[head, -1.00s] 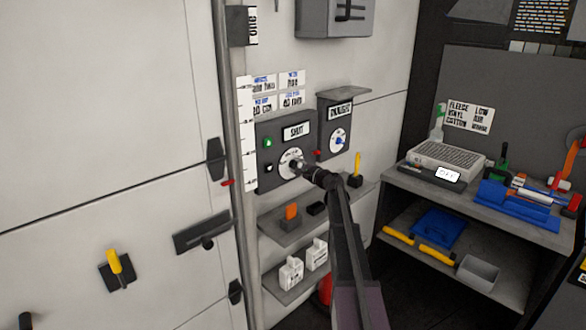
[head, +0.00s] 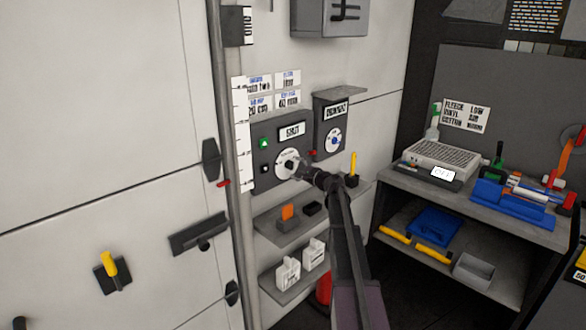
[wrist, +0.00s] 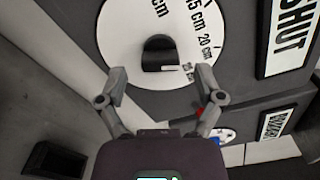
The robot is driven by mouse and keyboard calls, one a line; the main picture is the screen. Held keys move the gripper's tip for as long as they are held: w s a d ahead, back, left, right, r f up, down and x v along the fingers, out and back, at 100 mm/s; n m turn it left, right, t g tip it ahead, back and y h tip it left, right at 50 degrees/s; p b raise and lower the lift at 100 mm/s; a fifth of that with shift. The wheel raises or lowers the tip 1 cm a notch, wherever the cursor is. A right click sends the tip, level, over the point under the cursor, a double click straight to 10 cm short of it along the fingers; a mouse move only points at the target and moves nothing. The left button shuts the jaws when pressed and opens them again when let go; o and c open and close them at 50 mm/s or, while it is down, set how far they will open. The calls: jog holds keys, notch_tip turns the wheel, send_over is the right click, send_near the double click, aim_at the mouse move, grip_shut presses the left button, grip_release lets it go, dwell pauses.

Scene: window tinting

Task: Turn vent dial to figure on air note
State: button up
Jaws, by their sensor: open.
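The vent dial (head: 287,163) is a white disc with a dark centre knob on a grey wall panel (head: 264,180). In the wrist view the dial (wrist: 125,35) carries cm figures, with 20 cm readable, and its black knob (wrist: 158,52) stands ahead of the fingertips. My gripper (wrist: 162,78) is open and empty, one finger either side below the knob, apart from it. In the head view my gripper (head: 303,172) is just right of the dial. Several paper notes (head: 273,92) hang above the panel; their small print is mostly unclear, so I cannot tell which is the air note.
A SHUT sign (head: 292,131) sits above the dial. A smaller box with a second dial (head: 334,141) is to the right. Shelves below hold an orange-topped block (head: 288,216) and white bottles (head: 288,272). A bench with tools (head: 500,210) stands at right.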

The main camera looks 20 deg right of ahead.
jog(key=v, duration=1)
jog(key=shift+s, duration=0.15)
jog(key=s+a+f+n+g, duration=0.3)
jog(key=s+a+f+n, duration=0.1)
jog(key=a, duration=0.5)
jog(key=s+a+f+n+g+y+p, duration=0.1)
jog(key=s+a+f+n+g, duration=0.25)
jog(key=a, duration=0.55)
jog(key=s+a+f+n+g, duration=0.3)
jog(key=s+a+n+g, duration=0.1)
jog(key=a, duration=0.4)
jog(key=s+a+f+n+g+h, duration=0.2)
jog(key=s+a+n+g+h, duration=0.1)
jog(key=s, duration=0.6)
jog(key=s+a+f+n+g+h+p, duration=0.1)
jog(key=s+a+f+n+g+h, duration=0.2)
jog(key=s, duration=0.6)
jog(key=shift+s+a+f+n+h, duration=0.15)
jog(key=shift+a+f+n+h, duration=0.05)
jog(key=shift+a+n+h, duration=0.4)
jog(key=shift+g, duration=0.25)
